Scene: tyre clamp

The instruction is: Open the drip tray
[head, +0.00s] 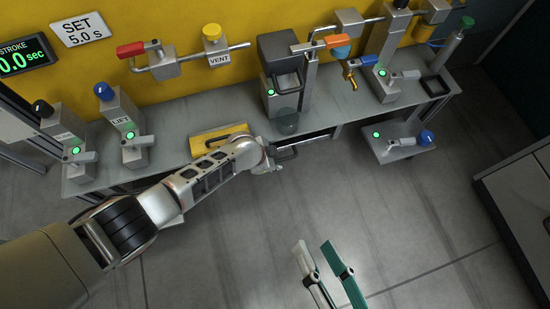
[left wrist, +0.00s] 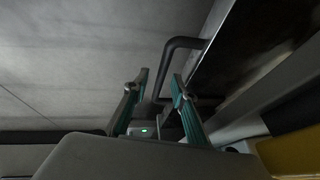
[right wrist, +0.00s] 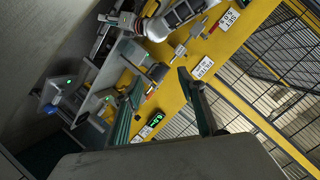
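The drip tray (head: 312,138) is under the bench's front edge, with a dark bar handle (head: 287,153) facing outward. I cannot tell how far out it stands. My left gripper (head: 268,162) is beside the handle at its left end. In the left wrist view the gripper (left wrist: 158,88) has its teal fingers apart, and the dark bent handle (left wrist: 168,60) appears between and beyond them. I cannot tell whether they touch it. The tray's dark front (left wrist: 240,55) is to the right there. My right gripper (head: 327,262) is open and empty over the floor; its fingers also show in the right wrist view (right wrist: 158,95).
The grey bench (head: 350,120) carries several stations with levers and green lights. A yellow-topped plate (head: 218,140) lies behind my left forearm. The floor in front (head: 225,240) is clear.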

